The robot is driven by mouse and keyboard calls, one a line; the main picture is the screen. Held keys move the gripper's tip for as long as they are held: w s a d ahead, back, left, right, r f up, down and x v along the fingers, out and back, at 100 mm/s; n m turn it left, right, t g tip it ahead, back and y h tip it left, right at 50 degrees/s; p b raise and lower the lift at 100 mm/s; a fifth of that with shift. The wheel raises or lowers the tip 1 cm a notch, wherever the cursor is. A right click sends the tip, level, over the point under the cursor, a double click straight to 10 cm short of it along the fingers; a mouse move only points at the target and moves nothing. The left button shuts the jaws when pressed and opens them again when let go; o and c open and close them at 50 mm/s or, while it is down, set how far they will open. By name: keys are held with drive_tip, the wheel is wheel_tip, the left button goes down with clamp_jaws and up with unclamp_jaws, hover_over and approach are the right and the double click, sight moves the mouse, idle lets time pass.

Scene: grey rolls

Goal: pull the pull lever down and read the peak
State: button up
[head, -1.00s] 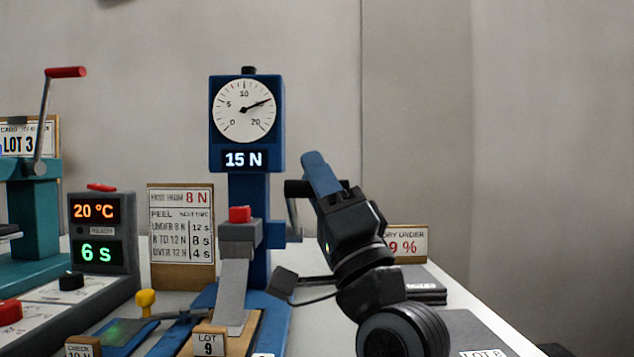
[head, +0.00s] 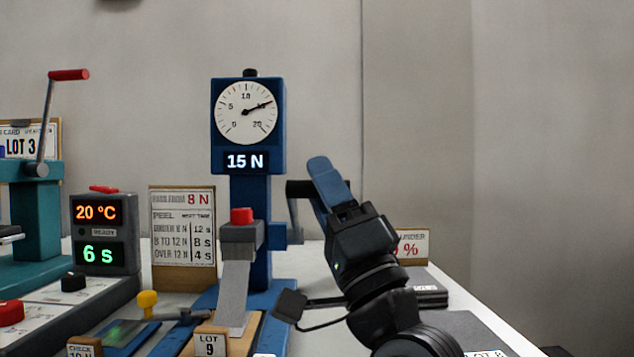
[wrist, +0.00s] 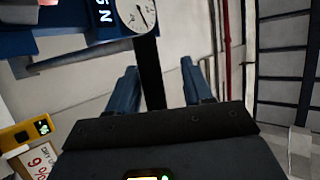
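The blue peel tester (head: 249,190) stands in the middle of the head view. Its dial (head: 245,112) needle points between 10 and 20, and its display (head: 245,161) reads 15 N. The pull lever (head: 300,188) is on its right side, with its grey arm upright and its black grip at the top, partly hidden by my finger. My gripper (head: 328,182) is at this grip. In the wrist view my blue fingers (wrist: 162,88) are apart, with the black grip (wrist: 150,72) between them, closer to the left finger and with a gap on the right.
A grey strip (head: 233,295) runs down from the red-topped clamp (head: 241,228) to the LOT 9 block (head: 210,341). A peel card (head: 182,230) and a timer box (head: 103,235) showing 20 °C and 6 s stand left. Dark sheets (head: 430,290) lie right.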

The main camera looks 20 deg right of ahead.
drive_tip(key=b+v, duration=0.1)
drive_tip(key=v, duration=0.4)
drive_tip(key=shift+s+f+b, duration=0.15)
drive_tip(key=shift+b, duration=0.25)
drive_tip(key=shift+s, duration=0.1)
